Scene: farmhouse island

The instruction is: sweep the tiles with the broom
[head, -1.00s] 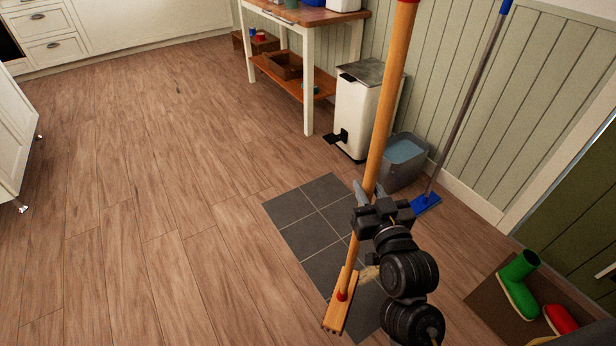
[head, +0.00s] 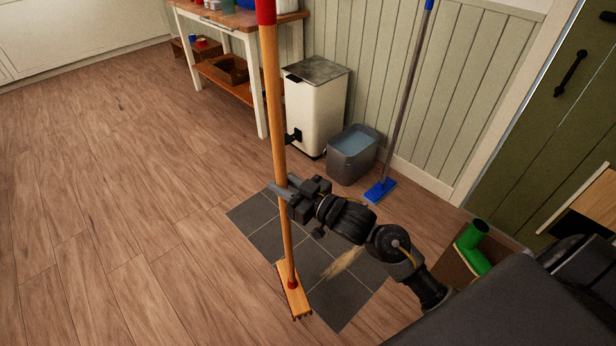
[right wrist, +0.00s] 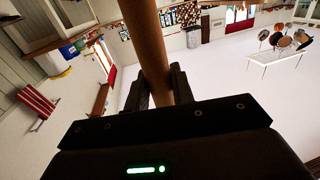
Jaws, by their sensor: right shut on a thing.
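The broom (head: 276,110) stands nearly upright, with a long orange wooden handle, a red cap and a wooden head (head: 293,289) with a red socket. Its head is low at the left front edge of the dark grey tiles (head: 259,216); I cannot tell whether the bristles touch the floor. My right gripper (head: 281,193) is shut on the lower part of the handle. The handle also shows between the fingers in the right wrist view (right wrist: 147,45). A patch of sandy dirt (head: 345,263) lies on the tiles, right of the head. My left gripper is out of view.
Behind the tiles stand a white pedal bin (head: 315,110), a grey bucket (head: 352,155) with bluish contents, and a blue mop (head: 380,190) against the wall. Green boots (head: 470,250) are at the right. A wooden table (head: 235,60) stands at the back. The wooden floor at left is clear.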

